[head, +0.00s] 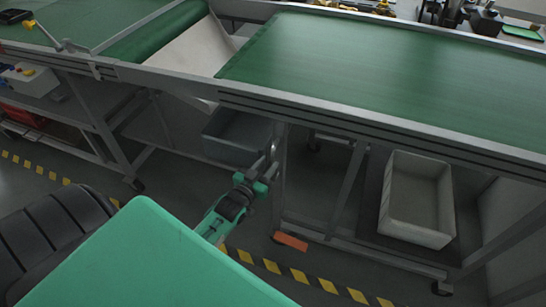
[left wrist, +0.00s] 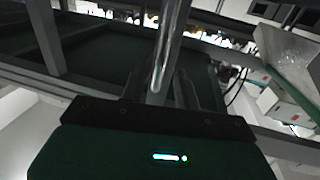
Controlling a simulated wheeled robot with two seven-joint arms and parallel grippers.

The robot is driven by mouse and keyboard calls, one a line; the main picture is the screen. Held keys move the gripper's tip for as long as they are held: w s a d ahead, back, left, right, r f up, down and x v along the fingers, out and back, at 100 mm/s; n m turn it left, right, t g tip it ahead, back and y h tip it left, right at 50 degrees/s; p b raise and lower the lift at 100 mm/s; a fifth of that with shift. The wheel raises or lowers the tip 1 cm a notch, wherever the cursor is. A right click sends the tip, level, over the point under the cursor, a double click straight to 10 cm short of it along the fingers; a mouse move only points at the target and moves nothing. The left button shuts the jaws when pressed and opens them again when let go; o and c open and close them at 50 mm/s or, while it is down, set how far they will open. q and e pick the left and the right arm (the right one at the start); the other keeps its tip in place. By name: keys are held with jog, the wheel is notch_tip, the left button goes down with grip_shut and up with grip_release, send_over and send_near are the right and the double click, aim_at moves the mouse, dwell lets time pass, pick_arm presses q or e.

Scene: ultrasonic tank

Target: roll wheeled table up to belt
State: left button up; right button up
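A table frame with a green belt top (head: 400,80) fills the right of the head view. It has legs, a lower rail and a caster (head: 443,289). To its left stands another green-topped frame (head: 85,25), also on casters (head: 137,184). A pale sheet slopes in the gap between them. I cannot tell for sure which is the wheeled table. My left gripper (head: 270,160) is low, in front of the right frame's left leg. In the left wrist view a shiny metal bar (left wrist: 166,50) runs down between its dark fingers; whether they grip it is unclear. My right gripper is out of view.
A grey bin (head: 238,135) and a pale bin (head: 416,198) stand under the tops. An orange block (head: 290,242) lies by the right frame's lower rail. Yellow-black floor tape (head: 272,267) runs in front. Small items lie behind the right top.

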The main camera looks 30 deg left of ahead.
aim_at(272, 159)
pick_arm(q)
jog(key=shift+w+a, duration=0.1)
jog(key=shift+w, duration=2)
grip_shut()
